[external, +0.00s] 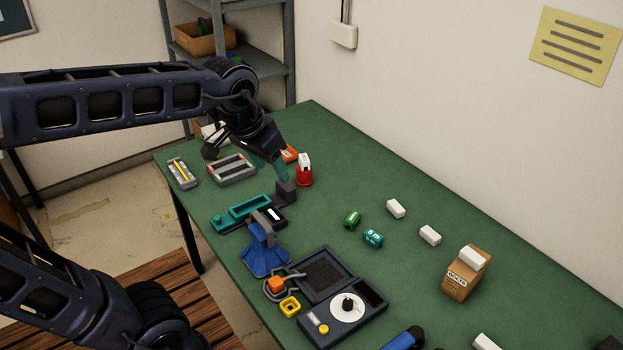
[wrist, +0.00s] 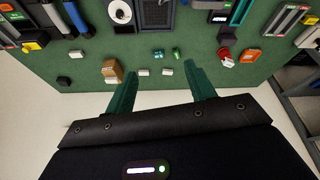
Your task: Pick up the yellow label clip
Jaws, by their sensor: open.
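A small yellow piece with a square dark opening (external: 289,306) lies on the green table, beside the dark case with a white dial. It looks like the yellow label clip, but I cannot be sure. A bit of yellow (wrist: 141,3) shows at the top edge of the wrist view, beside the dial. Another yellow piece (wrist: 31,46) lies at the far left there; I cannot tell what it is. My gripper (external: 280,168) is above the far part of the table, well away from the yellow piece by the case. Its teal fingers (wrist: 158,72) are apart, with nothing held.
The dial case (external: 347,306), a blue stand (external: 265,253) and an orange piece (external: 276,285) crowd round the yellow piece. A red holder (external: 305,177) stands near my gripper. A brown box (external: 466,274) and several small white blocks lie right.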

